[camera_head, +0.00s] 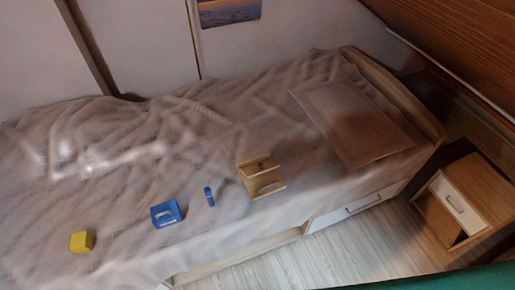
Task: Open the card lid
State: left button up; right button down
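A small tan box (261,178) sits on the bed near its front edge. It has a raised flap-like part at the back and a handle-like bar on its front part. I cannot tell for sure whether this is the card lid or how far it is open. A flat brown panel or pillow (352,122) lies at the right end of the bed. Neither of my grippers shows in the head view.
The bed (120,130) has a rumpled cover. On it are a yellow cube (81,242), a blue block with a handle (165,214) and a small blue cylinder (209,196). A nightstand (462,200) stands at right. A dark green edge (430,281) crosses the bottom right.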

aim_at(159, 214)
jog(key=u, duration=1)
